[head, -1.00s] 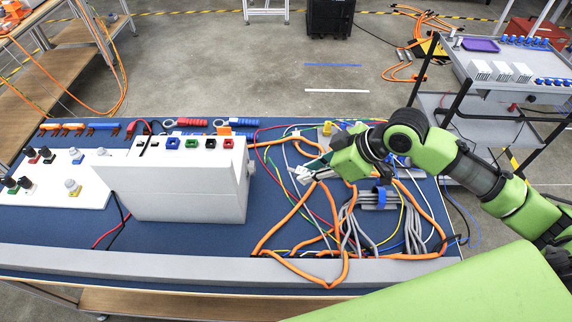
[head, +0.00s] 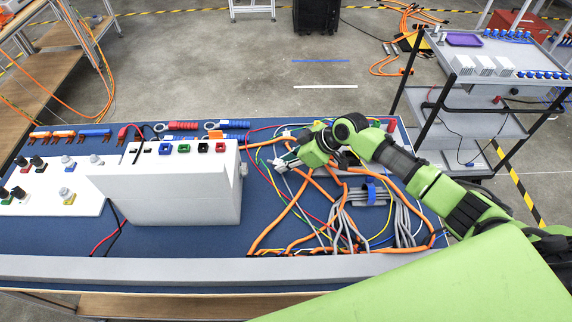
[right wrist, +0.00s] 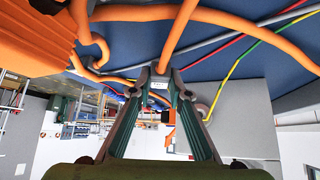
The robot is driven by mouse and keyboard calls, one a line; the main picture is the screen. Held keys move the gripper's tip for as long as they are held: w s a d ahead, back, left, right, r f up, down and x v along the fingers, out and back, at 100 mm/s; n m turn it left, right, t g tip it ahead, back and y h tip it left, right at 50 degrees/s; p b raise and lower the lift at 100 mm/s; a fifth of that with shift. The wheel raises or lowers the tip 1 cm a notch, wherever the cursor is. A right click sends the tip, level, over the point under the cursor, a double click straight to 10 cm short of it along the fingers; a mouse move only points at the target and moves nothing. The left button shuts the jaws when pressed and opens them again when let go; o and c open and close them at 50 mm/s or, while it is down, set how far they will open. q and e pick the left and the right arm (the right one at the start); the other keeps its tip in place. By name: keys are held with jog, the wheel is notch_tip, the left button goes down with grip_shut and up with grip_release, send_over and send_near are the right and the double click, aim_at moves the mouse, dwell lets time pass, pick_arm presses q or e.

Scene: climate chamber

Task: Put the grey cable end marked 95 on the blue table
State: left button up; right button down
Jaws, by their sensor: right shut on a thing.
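My right gripper (head: 283,164) is over the right half of the blue table (head: 60,232), close to the bundle of cables. In the right wrist view, its fingertips (right wrist: 160,88) are shut on a small grey cable end (right wrist: 159,78) with a pale label. The number on the label is too small to read. An orange cable runs up from this end. In the head view the held end is mostly hidden by the fingers, and I cannot tell its height above the table. My left gripper is not in view.
A white box (head: 165,190) with coloured sockets stands left of the gripper. Orange, grey, red and yellow cables (head: 350,225) spread over the table's right part. Coloured connectors (head: 182,126) line the back edge. A grey trolley (head: 480,90) stands beyond on the right.

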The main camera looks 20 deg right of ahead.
jog(key=shift+f, duration=0.95)
jog(key=shift+s+f, duration=0.1)
jog(key=shift+f, duration=0.3)
jog(key=c, duration=1.9)
grip_release()
jog(key=shift+s, duration=0.1)
jog(key=shift+f, duration=0.1)
